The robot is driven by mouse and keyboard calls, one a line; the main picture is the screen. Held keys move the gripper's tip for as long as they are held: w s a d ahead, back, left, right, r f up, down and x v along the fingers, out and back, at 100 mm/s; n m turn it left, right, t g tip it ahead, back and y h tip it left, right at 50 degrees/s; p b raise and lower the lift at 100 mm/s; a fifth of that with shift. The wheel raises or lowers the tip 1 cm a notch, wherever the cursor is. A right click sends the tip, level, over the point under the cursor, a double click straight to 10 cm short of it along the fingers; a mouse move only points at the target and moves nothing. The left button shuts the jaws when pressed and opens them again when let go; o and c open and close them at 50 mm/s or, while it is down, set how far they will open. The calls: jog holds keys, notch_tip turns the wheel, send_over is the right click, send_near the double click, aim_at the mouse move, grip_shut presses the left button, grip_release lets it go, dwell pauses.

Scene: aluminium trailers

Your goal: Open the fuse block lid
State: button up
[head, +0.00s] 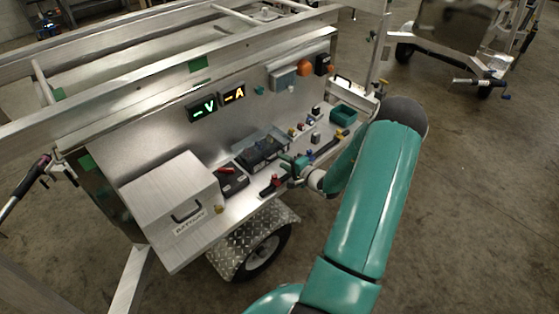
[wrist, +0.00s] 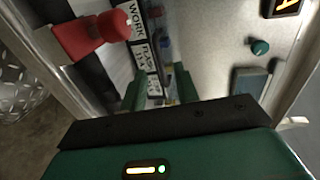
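A dark block with a smoky, see-through cover (head: 262,150) sits on the trailer's work shelf in the head view and looks like the fuse block. Whether its lid is shut or slightly raised is too small to tell. My gripper (head: 298,164) is low over the shelf just right of this block, seen from behind and partly hidden by my arm. The fuse block is not clearly visible there.
A red switch (wrist: 92,35) with labels beside it is close in the wrist view. A metal box with a handle (head: 174,196) and a red-and-black unit (head: 230,178) stand left of the block. A green bin (head: 343,115) stands right. Lit displays (head: 217,103) are on the panel.

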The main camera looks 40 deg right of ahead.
jog(key=shift+x, duration=1.4)
grip_shut()
jog(key=shift+a+r, duration=0.1)
jog(key=shift+r, duration=0.1)
